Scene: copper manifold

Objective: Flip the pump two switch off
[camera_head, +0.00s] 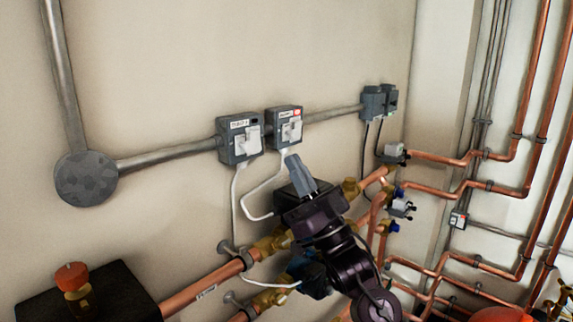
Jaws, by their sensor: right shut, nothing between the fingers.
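Two grey switch boxes with white rocker plates sit side by side on the wall conduit. The left box (239,138) has a small dark mark at its label. The right box (285,126) has a small red mark. The label words are too small to read surely, so I cannot tell which one is pump two. My right gripper (292,162) is shut and empty, its grey fingers pointing up, just below the right box in the picture. A small gap seems to show between them. I cannot tell its depth from the wall. My left gripper is not in view.
A grey conduit (170,157) runs from a round junction box (86,178) to the switches and on to dark boxes (379,102). White cables hang below the switches. Copper pipes (200,290) with brass fittings lie below and behind my right arm. The wall above the switches is clear.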

